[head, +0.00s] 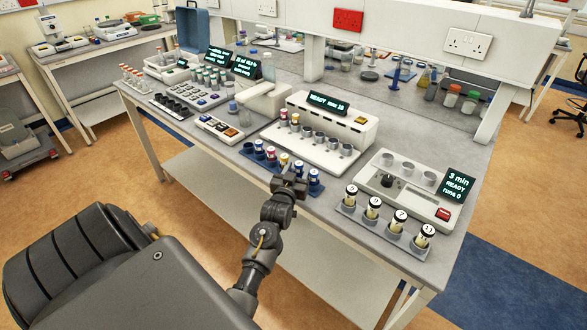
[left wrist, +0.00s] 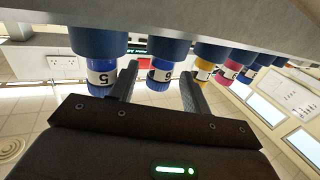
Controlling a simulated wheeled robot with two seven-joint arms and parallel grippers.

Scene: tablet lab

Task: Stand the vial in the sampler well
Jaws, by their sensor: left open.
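A row of capped vials stands in blue holders (head: 315,188) at the bench's front edge. My left gripper (head: 290,180) is at this row, its jaws open. In the left wrist view, which looks upside down, the blue-capped vial labelled 6 (left wrist: 161,74) sits between the two open fingers (left wrist: 160,88), still in its holder. Vial 5 (left wrist: 101,72) is just left of the fingers, and a yellow-capped vial (left wrist: 204,70) just right. The white sampler (head: 330,125) behind the row shows READY; its left wells hold vials, and wells toward the right (head: 333,145) look empty. My right gripper is out of view.
A white device (head: 405,190) with a 3 min display stands to the right, with several black-capped vials (head: 373,207) in a grey rack in front. A button panel (head: 218,128) is left of the row. Grey bench top is bare between some devices.

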